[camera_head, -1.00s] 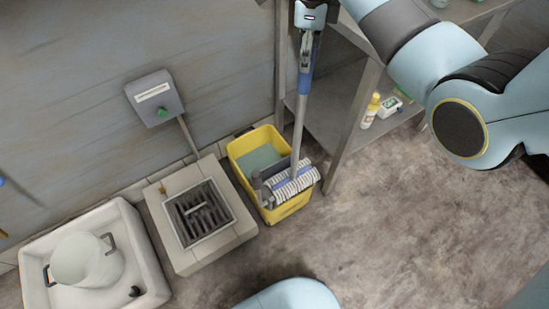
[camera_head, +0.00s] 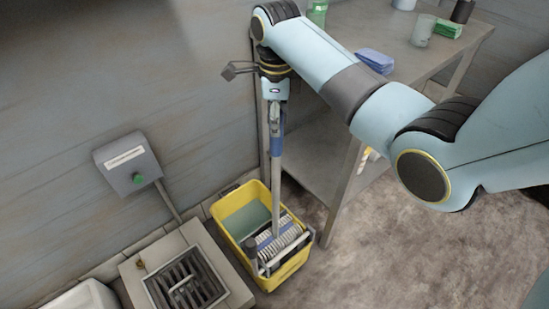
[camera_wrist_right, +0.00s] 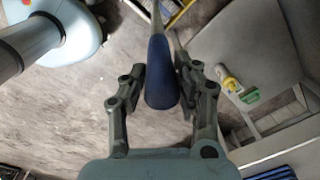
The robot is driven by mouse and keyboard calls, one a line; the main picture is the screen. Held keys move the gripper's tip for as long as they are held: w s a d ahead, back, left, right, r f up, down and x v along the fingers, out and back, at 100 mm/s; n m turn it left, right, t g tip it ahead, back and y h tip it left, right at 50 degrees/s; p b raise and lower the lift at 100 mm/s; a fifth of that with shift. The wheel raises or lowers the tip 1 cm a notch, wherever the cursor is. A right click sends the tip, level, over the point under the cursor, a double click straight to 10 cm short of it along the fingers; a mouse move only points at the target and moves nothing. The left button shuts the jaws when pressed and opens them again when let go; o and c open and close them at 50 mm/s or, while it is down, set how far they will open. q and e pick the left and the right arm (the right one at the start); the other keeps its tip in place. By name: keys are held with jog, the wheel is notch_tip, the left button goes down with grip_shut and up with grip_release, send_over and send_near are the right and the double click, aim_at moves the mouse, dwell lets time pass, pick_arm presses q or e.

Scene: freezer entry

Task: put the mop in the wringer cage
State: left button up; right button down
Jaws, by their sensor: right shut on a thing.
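The mop has a long grey handle with a blue grip (camera_head: 277,143) and a striped white and blue head (camera_head: 279,238). In the head view it stands nearly upright, its head at the grey wringer cage (camera_head: 262,263) on the front part of the yellow bucket (camera_head: 232,207). The head appears between the cage's sides; how deep it sits I cannot tell. My right gripper (camera_head: 275,118) is shut on the blue grip high above the bucket. In the right wrist view its fingers (camera_wrist_right: 160,76) flank the grip; the mop head is hidden there. My left gripper is out of view.
A floor drain with a metal grate (camera_head: 186,283) is left of the bucket. A wall box with a green button (camera_head: 128,165) hangs above it. A metal shelf table (camera_head: 398,65) with a blue stack, cups and bottles stands to the right. Open floor lies at lower right.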

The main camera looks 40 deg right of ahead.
aim_at(277, 145)
notch_tip(277, 145, down, 7)
jog(key=shift+f+b, duration=0.15)
jog(key=shift+b, duration=0.4)
jog(key=shift+f, duration=0.1)
jog(key=c, duration=1)
grip_release()
jog(key=shift+s, duration=0.1)
notch_tip(277, 145, up, 12)
jog(key=shift+s+a+r+p, duration=0.1)
jog(key=shift+a+p, duration=0.05)
jog(key=shift+p, duration=0.7)
